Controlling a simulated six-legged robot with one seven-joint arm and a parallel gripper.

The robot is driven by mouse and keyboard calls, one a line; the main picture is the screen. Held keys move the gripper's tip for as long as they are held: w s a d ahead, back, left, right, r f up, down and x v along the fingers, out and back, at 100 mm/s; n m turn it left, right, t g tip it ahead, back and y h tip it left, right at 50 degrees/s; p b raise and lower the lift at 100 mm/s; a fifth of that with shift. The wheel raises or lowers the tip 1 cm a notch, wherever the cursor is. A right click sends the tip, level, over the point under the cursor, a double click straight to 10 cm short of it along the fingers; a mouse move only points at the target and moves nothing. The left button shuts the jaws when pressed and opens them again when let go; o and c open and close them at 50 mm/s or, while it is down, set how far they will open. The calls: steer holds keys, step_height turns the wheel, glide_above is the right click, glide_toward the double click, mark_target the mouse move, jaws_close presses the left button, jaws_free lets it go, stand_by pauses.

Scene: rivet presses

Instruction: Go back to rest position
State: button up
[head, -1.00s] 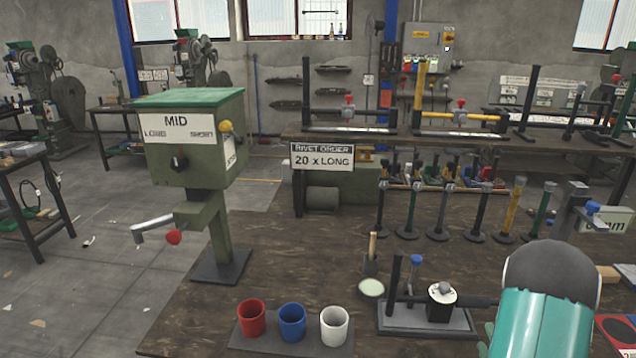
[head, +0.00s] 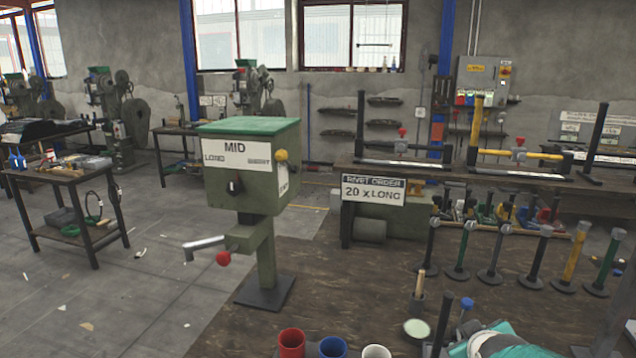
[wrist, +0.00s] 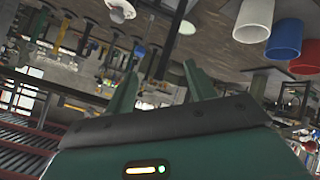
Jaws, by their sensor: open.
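My gripper (wrist: 160,92) shows in the wrist view, its two green fingers spread apart with nothing between them. The wrist view is turned over, with the bench at the top. In the head view only part of my teal arm shows at the bottom right, and the fingers are not seen there. The green rivet press (head: 255,165) marked MID stands at the left end of the bench, its crank handle with a red knob (head: 223,258) reaching left.
Red (head: 291,343), blue (head: 333,347) and white (head: 376,351) cups stand at the bench front. A sign (head: 374,189) reads RIVET ORDER 20 x LONG. Several posts on round bases line the right.

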steer(key=s+a+r+m+g+y, duration=0.1)
steer(key=s+a+r+m+g, duration=0.1)
steer(key=s+a, duration=0.5)
steer(key=s+a+r+m+g+y, duration=0.1)
steer(key=s+a+r+g+y, duration=0.1)
steer(key=s+a, duration=0.5)
steer(key=shift+s+a+r+m, duration=0.3)
steer(key=shift+s+r+m, duration=0.15)
steer(key=shift+s, duration=0.65)
steer(key=shift+d, duration=0.15)
